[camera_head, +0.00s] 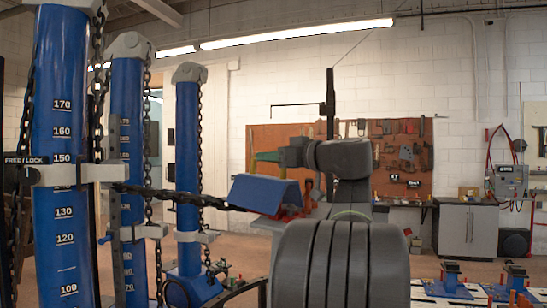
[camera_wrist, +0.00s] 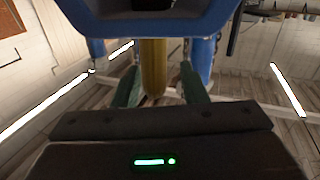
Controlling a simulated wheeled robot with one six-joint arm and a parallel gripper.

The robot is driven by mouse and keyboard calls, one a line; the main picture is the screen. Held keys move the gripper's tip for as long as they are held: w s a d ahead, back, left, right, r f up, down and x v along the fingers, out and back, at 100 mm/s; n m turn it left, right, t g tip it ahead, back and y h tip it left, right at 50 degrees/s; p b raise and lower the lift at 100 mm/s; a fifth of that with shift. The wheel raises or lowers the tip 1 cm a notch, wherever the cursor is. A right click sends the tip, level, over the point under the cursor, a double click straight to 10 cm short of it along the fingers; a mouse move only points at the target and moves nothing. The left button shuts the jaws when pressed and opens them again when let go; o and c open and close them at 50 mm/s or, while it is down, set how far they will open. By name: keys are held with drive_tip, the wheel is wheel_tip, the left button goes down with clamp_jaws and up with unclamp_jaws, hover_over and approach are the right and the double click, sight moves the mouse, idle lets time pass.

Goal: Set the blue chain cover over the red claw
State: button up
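The blue chain cover (camera_head: 265,192), a folded, roof-like piece, sits over the chain line in the head view. Red parts of the claw (camera_head: 291,209) show at its right end; the rest is hidden beneath. My gripper (camera_head: 262,156) is just above the cover. In the wrist view, its green fingers (camera_wrist: 161,80) stand apart on either side of a yellow upright piece (camera_wrist: 153,65), with a gap on the right side. The blue cover (camera_wrist: 160,25) fills the top of that view. I cannot tell exactly how the cover rests on the claw.
Tall blue posts (camera_head: 60,130) with chains stand at the left, and a taut chain (camera_head: 165,193) runs from them to the cover. A grey cabinet (camera_head: 467,229) and a tool board (camera_head: 395,150) are at the back wall. Blue floor stands (camera_head: 452,280) are at lower right.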

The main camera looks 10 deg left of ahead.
drive_tip(key=shift+f, duration=0.15)
drive_tip(key=b+v, duration=0.1)
drive_tip(key=v, duration=1.2)
drive_tip(key=shift+s+d, duration=0.15)
drive_tip(key=shift+d, duration=0.2)
drive_tip(key=shift+a, duration=0.1)
drive_tip(key=p+x, duration=0.1)
drive_tip(key=x, duration=1.2)
drive_tip(key=shift+w+a, duration=0.2)
drive_tip(key=shift+a, duration=0.15)
drive_tip(key=shift+r+p, duration=0.35)
drive_tip(key=shift+r, duration=0.25)
drive_tip(key=shift+d+r, duration=0.1)
drive_tip(key=shift+r, duration=0.3)
